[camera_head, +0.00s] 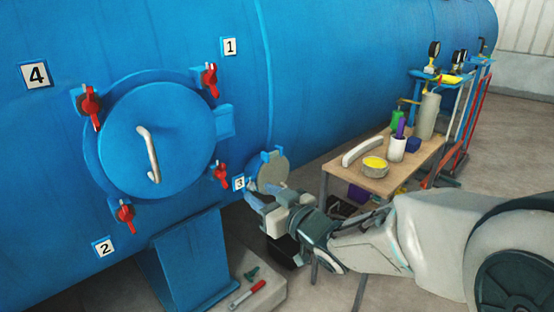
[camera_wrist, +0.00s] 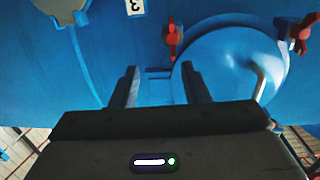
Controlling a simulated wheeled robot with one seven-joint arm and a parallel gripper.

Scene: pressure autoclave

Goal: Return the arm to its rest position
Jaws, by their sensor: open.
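My arm reaches in from the right in the head view, with my gripper (camera_head: 262,201) low in front of the blue autoclave (camera_head: 330,75), close to the label 3. In the wrist view my gripper (camera_wrist: 158,88) is open and empty, its two dark fingers apart. The round blue door (camera_head: 158,135) with a pale handle (camera_head: 149,155) is left of my gripper and lies against the vessel. The door (camera_wrist: 228,68) also shows beyond the fingers in the wrist view. Red clamps (camera_head: 90,106) sit around the door's rim. I cannot tell whether my gripper touches anything.
A small round grey port (camera_head: 270,172) is just behind my gripper. A wooden table (camera_head: 398,178) with a white cup, a yellow-topped bowl and a grey cylinder stands behind my arm. A blue support (camera_head: 195,262) and a red-handled tool (camera_head: 248,293) on a pale base are below.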

